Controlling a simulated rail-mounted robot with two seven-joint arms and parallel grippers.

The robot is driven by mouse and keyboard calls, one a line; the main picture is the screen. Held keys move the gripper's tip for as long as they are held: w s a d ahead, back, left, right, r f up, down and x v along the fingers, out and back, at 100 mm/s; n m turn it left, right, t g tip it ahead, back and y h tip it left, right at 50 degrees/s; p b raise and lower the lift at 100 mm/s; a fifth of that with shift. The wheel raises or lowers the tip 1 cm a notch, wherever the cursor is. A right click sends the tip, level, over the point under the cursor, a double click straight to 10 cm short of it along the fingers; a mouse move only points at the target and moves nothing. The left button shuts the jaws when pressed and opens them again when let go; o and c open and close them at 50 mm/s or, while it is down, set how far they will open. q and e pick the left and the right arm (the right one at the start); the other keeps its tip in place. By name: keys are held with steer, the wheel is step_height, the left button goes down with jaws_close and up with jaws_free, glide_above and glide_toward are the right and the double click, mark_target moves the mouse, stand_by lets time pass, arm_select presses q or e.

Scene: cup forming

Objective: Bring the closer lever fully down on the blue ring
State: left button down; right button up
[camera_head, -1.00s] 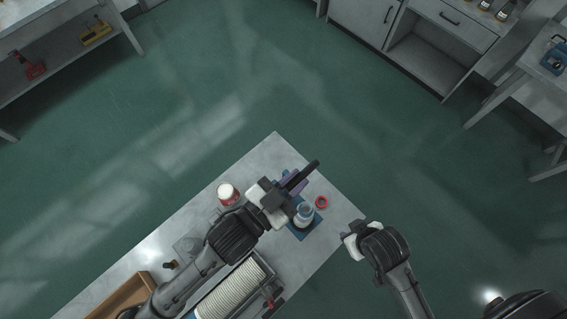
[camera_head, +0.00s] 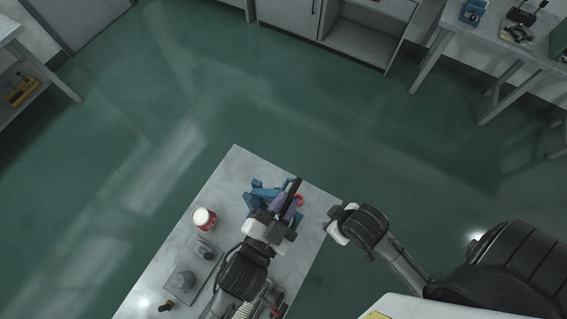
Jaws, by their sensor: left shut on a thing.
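The blue closer (camera_head: 258,187) stands near the far corner of the grey table, partly covered by my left gripper. Its lever (camera_head: 293,187) shows as a dark bar beside purple parts, sticking out past the gripper. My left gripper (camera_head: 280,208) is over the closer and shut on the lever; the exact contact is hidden. The blue ring cannot be made out, and what stands inside the closer is hidden under the gripper. My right gripper (camera_head: 333,227) hangs off the table's right edge, apart from the closer; its jaws do not show clearly.
A red ring-shaped piece (camera_head: 299,200) lies just right of the lever. A white jar with red (camera_head: 204,219) stands on the table to the left. A grey fixture (camera_head: 181,282) is nearer. The far table corner (camera_head: 238,160) is bare.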

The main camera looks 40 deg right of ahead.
arm_select(q)
steer(key=c, duration=1.2)
jaws_free()
steer(key=shift+o, duration=0.5)
